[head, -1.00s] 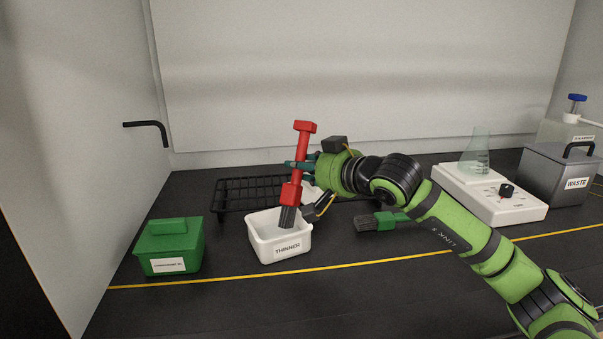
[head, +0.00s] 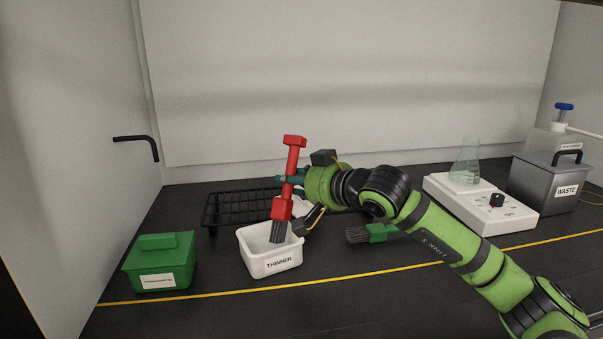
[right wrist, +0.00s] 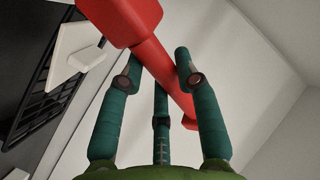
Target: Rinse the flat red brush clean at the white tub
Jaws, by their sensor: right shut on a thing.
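The flat red brush (head: 292,160) is upright, leaning slightly, with its dark grey bristles low inside the white tub (head: 287,263) labelled THINNER. The far inside of the tub shows, but I cannot tell whether the bristles touch its floor. My right gripper (head: 290,181) is shut on the red handle above the tub. In the right wrist view its teal fingers (right wrist: 160,82) close around the red brush (right wrist: 155,55); the bristles are out of that view. My left gripper is not in view.
A black wire rack (head: 232,205) stands behind the tub. A green lidded box (head: 160,262) is at left. A green brush (head: 378,233) lies right of the tub, partly behind my arm. A white hotplate (head: 510,222) with a flask (head: 466,160) and a grey WASTE bin (head: 545,185) stand at right.

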